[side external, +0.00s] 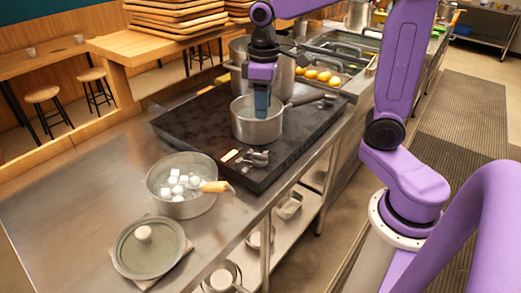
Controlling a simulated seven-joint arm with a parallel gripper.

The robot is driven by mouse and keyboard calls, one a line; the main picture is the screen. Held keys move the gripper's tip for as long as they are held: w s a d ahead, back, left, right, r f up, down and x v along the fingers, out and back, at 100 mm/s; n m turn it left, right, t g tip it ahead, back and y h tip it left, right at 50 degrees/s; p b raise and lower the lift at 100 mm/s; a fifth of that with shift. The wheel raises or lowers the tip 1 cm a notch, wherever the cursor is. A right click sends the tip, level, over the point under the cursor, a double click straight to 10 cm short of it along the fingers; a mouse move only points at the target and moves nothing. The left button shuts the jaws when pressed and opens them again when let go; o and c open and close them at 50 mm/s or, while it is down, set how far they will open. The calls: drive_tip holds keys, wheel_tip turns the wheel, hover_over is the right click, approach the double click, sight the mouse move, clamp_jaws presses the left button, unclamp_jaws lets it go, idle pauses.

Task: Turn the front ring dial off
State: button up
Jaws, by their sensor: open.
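A black stove top (190,122) lies on the steel counter. A grey dial (257,159) sits at its near corner beside a small pale label (230,155). Another dial (328,101) sits farther along the right edge. I cannot tell for sure which ring each dial serves. A saucepan (257,130) stands on the nearer part of the stove, its handle pointing up and right. My gripper (262,112) points down over the saucepan, its tips at or inside the rim, well above and behind the near dial. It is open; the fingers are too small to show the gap.
A large pot (238,75) stands behind the saucepan. Trays with yellow items (318,74) are behind right. The counter's left is clear.

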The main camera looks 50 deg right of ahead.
sight(261, 154)
drive_tip(key=shift+m, duration=0.5)
drive_tip(key=f, duration=0.5)
drive_tip(key=w+d+f, duration=0.1)
drive_tip(key=f, duration=0.5)
drive_tip(key=w+d+f, duration=0.1)
drive_tip(key=f, duration=0.4)
drive_tip(key=shift+w+d+f, duration=0.1)
drive_tip(key=shift+w+f, duration=0.15)
drive_tip(key=shift+f, duration=0.15)
clamp_jaws()
